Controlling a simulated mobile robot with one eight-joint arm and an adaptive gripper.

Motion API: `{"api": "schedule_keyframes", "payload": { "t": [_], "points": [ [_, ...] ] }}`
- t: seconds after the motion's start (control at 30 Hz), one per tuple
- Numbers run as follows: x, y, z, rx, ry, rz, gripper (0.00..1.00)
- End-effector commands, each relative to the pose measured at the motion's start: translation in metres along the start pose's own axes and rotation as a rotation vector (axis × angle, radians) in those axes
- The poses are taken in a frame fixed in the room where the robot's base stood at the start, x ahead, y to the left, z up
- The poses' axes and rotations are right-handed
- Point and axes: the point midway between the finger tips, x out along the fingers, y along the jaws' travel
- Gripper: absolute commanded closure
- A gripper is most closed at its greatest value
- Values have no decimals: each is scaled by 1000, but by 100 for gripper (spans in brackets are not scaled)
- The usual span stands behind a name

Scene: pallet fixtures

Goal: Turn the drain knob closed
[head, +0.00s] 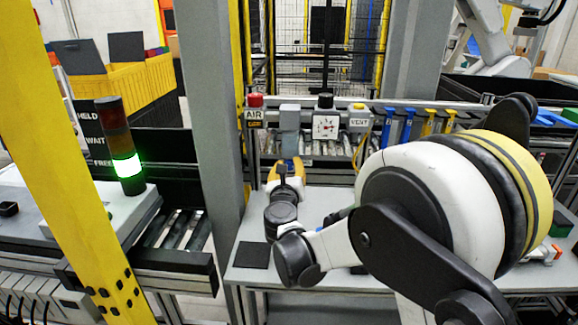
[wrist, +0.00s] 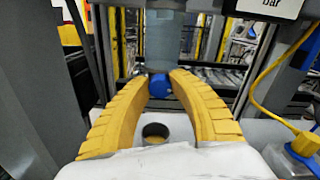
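The drain knob (wrist: 160,86) is small and blue and sits under the grey bowl (wrist: 160,45) of the air unit in the wrist view. My gripper (wrist: 162,78) has two yellow curved fingers, one on each side of the knob, with their tips just below the bowl. The knob fills the gap between the tips, and the fingers look shut on it. The knob's turn position cannot be read.
A red knob (head: 255,100) marked AIR, a gauge (head: 326,127) and a VENT label (head: 358,122) line the unit. A dark round cup (wrist: 155,132) stands below the knob. A yellow cable (wrist: 262,95) hangs at right. A grey post (head: 212,120) stands left.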

Motion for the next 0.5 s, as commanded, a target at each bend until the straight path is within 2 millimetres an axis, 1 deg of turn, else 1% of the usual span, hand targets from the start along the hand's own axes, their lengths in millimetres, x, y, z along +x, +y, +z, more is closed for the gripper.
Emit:
{"api": "schedule_keyframes", "payload": {
  "t": [0.13,0.4,0.5],
  "points": [
    [0,0,0,49,0,0,100],
    [0,-1,0,341,0,0,100],
    [0,-1,0,390,0,0,100]
  ]
}}
